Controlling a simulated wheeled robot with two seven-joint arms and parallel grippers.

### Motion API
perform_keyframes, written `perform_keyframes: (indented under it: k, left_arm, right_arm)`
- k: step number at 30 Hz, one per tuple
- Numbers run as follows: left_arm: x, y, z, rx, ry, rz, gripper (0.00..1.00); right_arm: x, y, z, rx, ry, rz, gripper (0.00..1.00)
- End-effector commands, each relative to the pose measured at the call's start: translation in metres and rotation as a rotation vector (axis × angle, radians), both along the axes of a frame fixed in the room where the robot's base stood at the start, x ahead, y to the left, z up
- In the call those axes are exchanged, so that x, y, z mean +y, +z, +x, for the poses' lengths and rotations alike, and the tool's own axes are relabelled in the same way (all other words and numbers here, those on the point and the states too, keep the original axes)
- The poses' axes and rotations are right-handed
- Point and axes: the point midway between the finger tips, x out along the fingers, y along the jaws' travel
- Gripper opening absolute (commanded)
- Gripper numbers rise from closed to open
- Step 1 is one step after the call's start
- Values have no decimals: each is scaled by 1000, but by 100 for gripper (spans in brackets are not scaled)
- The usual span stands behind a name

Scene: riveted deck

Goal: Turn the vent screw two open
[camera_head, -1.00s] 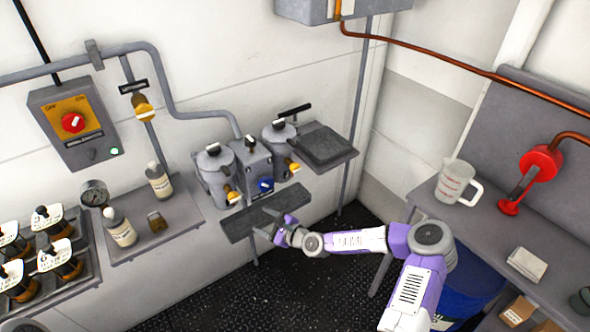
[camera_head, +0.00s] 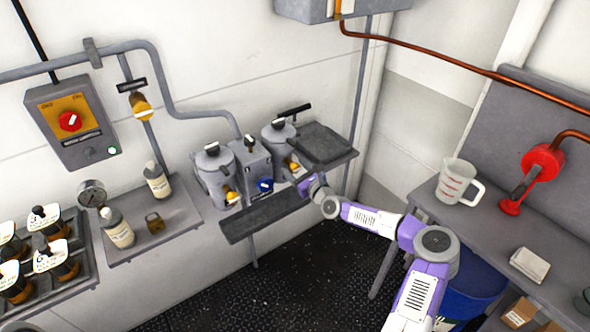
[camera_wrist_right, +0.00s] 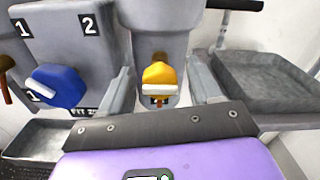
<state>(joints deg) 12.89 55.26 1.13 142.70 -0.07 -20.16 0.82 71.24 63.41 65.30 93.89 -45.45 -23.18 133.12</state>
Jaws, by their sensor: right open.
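Two grey canisters flank a grey block with a blue selector knob (camera_head: 265,185). The block carries labels 1 and 2 in the right wrist view. The right canister (camera_head: 279,138), on the label 2 side, has a yellow knob (camera_head: 293,165) low on its front; I take this as vent screw two. In the right wrist view the yellow knob (camera_wrist_right: 158,76) has a pale crossbar lying roughly level. My right gripper (camera_wrist_right: 161,88) is open, its fingers on either side of the knob in that view; contact cannot be told. My left gripper is out of view.
A grey drip tray (camera_head: 240,228) lies below the canisters. A dark shallow tray (camera_head: 322,146) sits just right of the right canister. The left canister (camera_head: 213,172) has a similar yellow knob (camera_head: 232,197). A bench with a clear jug (camera_head: 456,184) stands at right.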

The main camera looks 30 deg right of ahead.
Motion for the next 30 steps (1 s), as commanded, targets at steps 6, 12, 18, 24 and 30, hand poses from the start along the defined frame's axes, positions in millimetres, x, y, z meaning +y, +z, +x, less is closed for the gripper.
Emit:
perform_keyframes:
  k: [6,12,18,24,30]
  left_arm:
    - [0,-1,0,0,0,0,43]
    - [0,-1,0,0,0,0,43]
    - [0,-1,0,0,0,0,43]
    - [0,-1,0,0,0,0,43]
    - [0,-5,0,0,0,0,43]
  right_arm:
    - [1,0,5,0,0,0,63]
    - [1,0,5,0,0,0,54]
    - [1,0,5,0,0,0,23]
    - [1,0,5,0,0,-2,8]
    - [1,-1,5,-3,1,-36,7]
